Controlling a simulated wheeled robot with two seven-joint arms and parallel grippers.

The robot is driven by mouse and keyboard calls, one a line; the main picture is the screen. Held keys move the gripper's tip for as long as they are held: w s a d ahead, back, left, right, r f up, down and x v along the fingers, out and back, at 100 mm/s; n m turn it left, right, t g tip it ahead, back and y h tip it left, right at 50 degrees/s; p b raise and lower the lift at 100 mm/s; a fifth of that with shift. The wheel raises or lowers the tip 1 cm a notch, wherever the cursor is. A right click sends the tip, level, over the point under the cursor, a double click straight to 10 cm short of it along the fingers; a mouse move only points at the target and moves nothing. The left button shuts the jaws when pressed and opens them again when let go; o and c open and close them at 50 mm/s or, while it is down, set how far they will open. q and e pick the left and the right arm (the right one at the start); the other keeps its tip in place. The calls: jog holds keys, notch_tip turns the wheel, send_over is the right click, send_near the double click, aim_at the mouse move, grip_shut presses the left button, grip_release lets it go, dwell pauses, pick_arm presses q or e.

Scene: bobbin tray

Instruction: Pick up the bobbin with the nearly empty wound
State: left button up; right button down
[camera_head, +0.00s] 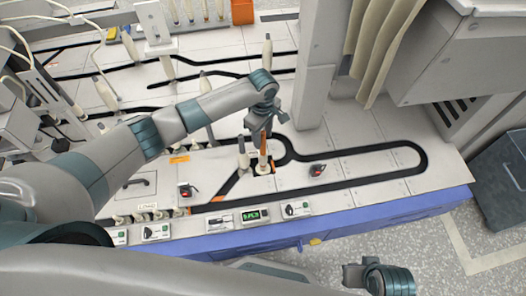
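A bobbin with a mostly bare orange-brown shaft and a pale base (263,164) stands upright on the white table, inside the black track loop. My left gripper (263,131) points down directly above it, with its fingers at the top of the shaft. The fingers are too small to tell whether they touch or grip it. A fuller, pale grey bobbin (243,157) stands close beside it on the left. My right gripper (352,275) is low at the bottom right, in front of the table and far from the bobbins; its fingers are unclear.
Several other pale bobbins, such as one at the left (106,94), stand farther back. A grey post (315,70) rises behind my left gripper. Small control boxes (252,215) line the blue front edge. The table to the right, inside the black track (422,160), is mostly clear.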

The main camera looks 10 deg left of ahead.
aim_at(263, 143)
pick_arm(q)
notch_tip(263, 143, down, 3)
jog(key=shift+w+f+b, duration=0.1)
jog(key=shift+f+b, duration=0.1)
jog(key=shift+b, duration=0.2)
jog(key=shift+f, duration=0.65)
pick_arm(e)
jog(key=shift+w+a+f+t+y, duration=0.1)
jog(key=shift+w+a+t+y, duration=0.25)
jog(key=shift+w+a, duration=0.4)
jog(key=shift+s, duration=0.2)
pick_arm(q)
grip_shut()
